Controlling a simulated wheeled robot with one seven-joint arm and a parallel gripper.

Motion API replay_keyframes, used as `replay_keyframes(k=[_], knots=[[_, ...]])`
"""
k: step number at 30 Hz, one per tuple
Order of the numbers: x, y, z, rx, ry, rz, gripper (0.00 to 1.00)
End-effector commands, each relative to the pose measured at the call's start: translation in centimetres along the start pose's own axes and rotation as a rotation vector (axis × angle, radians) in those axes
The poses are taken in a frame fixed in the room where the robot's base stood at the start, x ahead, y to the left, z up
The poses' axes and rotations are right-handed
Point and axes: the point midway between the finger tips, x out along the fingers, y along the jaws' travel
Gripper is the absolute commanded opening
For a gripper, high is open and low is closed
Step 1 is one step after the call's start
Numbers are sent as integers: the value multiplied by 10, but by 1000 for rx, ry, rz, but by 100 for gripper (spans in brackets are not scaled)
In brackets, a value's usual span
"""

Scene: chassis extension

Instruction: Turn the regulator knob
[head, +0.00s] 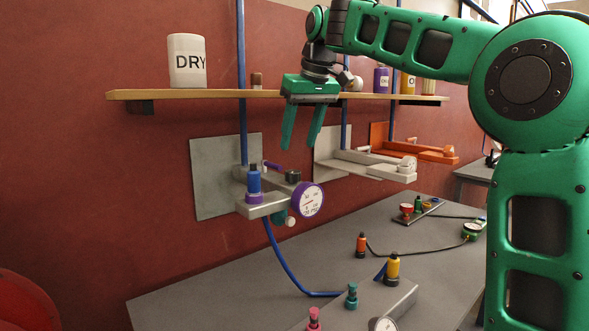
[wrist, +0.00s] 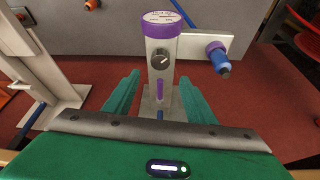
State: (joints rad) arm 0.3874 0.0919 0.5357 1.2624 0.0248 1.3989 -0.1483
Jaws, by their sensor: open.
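The regulator (head: 262,208) is a pale metal block on a wall plate, with a purple-rimmed gauge (head: 308,200) on its front. A small dark knob (head: 292,177) sits on top of it. In the wrist view the knob (wrist: 161,60) is dark with a light pointer line and lies between my two fingers, farther off than they are. My gripper (head: 300,147) is open, green, and points down above the knob, apart from it. In the wrist view my gripper (wrist: 160,76) has nothing between its fingers.
A blue-and-purple fitting (head: 254,184) stands on the regulator beside the knob. A wooden shelf (head: 160,95) with a DRY canister (head: 187,61) is behind my gripper. Similar white (head: 370,167) and orange (head: 425,151) units are to the right. A grey table (head: 215,290) lies below.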

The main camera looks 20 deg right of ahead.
Motion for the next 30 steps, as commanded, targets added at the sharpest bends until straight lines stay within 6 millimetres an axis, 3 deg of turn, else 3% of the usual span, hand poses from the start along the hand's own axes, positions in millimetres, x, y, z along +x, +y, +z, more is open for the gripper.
replay_keyframes(k=[9, 15, 27, 28, 30], knots=[[56, 0, 3, 1, -3, -1, 51], [78, 1, 2, 0, 0, -1, 51], [86, 1, 3, 2, 0, 0, 51], [86, 1, 3, 2, 0, 0, 48], [86, 1, 3, 2, 0, 0, 32]])
